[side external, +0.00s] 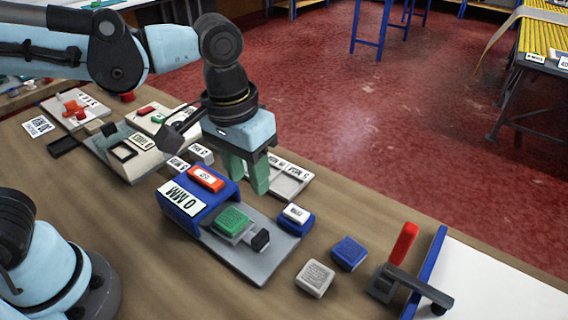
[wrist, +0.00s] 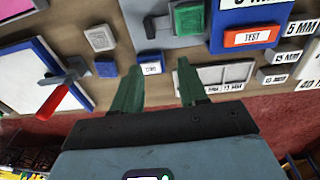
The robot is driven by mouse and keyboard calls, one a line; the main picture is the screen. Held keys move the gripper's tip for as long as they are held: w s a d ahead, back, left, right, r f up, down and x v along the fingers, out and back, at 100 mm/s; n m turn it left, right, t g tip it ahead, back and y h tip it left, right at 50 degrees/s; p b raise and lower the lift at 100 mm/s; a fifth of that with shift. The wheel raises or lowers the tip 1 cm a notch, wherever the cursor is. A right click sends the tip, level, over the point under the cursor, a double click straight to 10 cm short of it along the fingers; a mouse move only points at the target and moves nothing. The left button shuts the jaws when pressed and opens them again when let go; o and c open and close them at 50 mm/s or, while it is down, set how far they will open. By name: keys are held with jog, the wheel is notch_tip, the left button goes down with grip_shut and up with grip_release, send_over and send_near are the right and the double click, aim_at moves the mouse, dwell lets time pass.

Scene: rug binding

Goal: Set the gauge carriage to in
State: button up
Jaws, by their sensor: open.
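The gauge is a blue housing (side external: 180,205) marked "0 MM", with a red test button (side external: 206,178) on top and a grey base plate (side external: 262,268). What looks like its carriage, a green-topped block (side external: 231,220) with a black knob (side external: 260,240), sits on the plate outside the housing. In the wrist view the green block (wrist: 190,18) and black knob (wrist: 150,27) show at the top. My gripper (side external: 257,182) is above and behind the plate, apart from the carriage. Its two green fingers (wrist: 157,75) are spread and empty.
A blue block with a white label (side external: 297,215) stands close behind the plate, near my fingers. A grey block (side external: 315,278) and a blue block (side external: 348,253) lie to the right, before a red-handled lever (side external: 404,243). A grey tray (side external: 290,182) lies behind my gripper.

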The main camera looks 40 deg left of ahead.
jog(key=a+f+t, duration=0.1)
jog(key=a+t, duration=0.5)
jog(key=a, duration=1)
jog(key=w+r+g, duration=0.4)
jog(key=g, duration=0.2)
jog(key=shift+w+d+g, duration=0.25)
jog(key=shift+d+g, duration=0.15)
dwell(0.3)
send_near(260, 235)
notch_tip(260, 235, down, 9)
jog(key=shift+d+r, duration=0.1)
jog(key=shift+d, duration=0.05)
dwell(0.6)
